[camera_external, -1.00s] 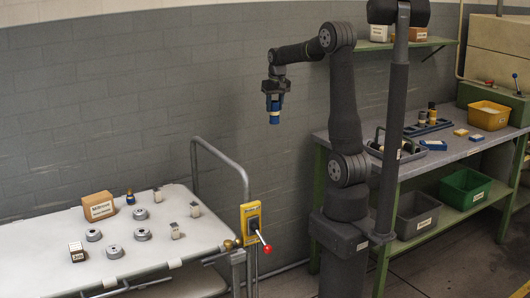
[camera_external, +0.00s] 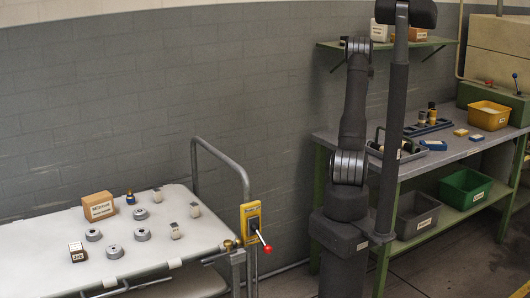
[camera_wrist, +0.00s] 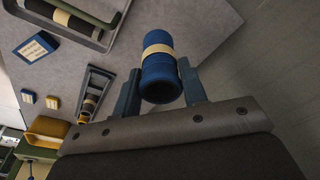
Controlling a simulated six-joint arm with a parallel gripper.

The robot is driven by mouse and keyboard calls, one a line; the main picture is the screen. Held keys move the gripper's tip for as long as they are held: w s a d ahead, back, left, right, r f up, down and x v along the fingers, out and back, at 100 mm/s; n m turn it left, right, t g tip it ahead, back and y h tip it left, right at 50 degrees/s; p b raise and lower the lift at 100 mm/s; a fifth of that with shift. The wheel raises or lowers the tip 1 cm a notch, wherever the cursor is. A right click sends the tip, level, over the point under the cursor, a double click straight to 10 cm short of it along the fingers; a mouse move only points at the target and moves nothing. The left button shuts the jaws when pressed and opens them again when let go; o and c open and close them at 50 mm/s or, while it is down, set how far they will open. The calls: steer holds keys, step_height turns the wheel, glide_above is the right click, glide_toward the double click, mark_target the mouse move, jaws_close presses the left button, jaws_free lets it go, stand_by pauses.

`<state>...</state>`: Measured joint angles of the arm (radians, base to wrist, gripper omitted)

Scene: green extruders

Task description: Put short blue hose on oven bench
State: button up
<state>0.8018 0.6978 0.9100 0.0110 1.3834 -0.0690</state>
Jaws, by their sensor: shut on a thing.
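The short blue hose (camera_wrist: 160,66) with a cream band is held between the two fingers of my gripper (camera_wrist: 159,78) in the wrist view. Its open dark end faces the camera. In the external view my gripper and the hose are hidden behind my arm. A grey-topped bench with green legs (camera_external: 455,151) stands to the right of my arm; its top also shows in the wrist view (camera_wrist: 205,25), beyond the hose. The hose appears clear of it. I cannot tell for sure which surface is the oven bench.
On the grey bench are a carrying tray (camera_external: 408,156), a blue rack (camera_external: 428,128) with upright pieces, small boxes (camera_external: 461,132) and a yellow bin (camera_external: 489,117). A shelf (camera_external: 390,44) hangs above. A white table (camera_external: 60,222) with several metal parts stands left.

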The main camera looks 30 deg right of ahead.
steer(key=s+d+f+m, duration=0.2)
steer(key=s+d+m, duration=0.3)
steer(key=s+d, duration=2.05)
steer(key=shift+g, duration=0.3)
steer(key=shift+w+f, duration=1.9)
steer(key=shift+f, duration=0.75)
steer(key=shift+w+f, duration=1.9)
steer(key=shift+f, duration=0.8)
steer(key=shift+w+f, duration=1.9)
steer(key=shift+f, duration=0.75)
steer(key=shift+f, duration=0.15)
steer(key=o, duration=1)
steer(key=shift+o, duration=0.2)
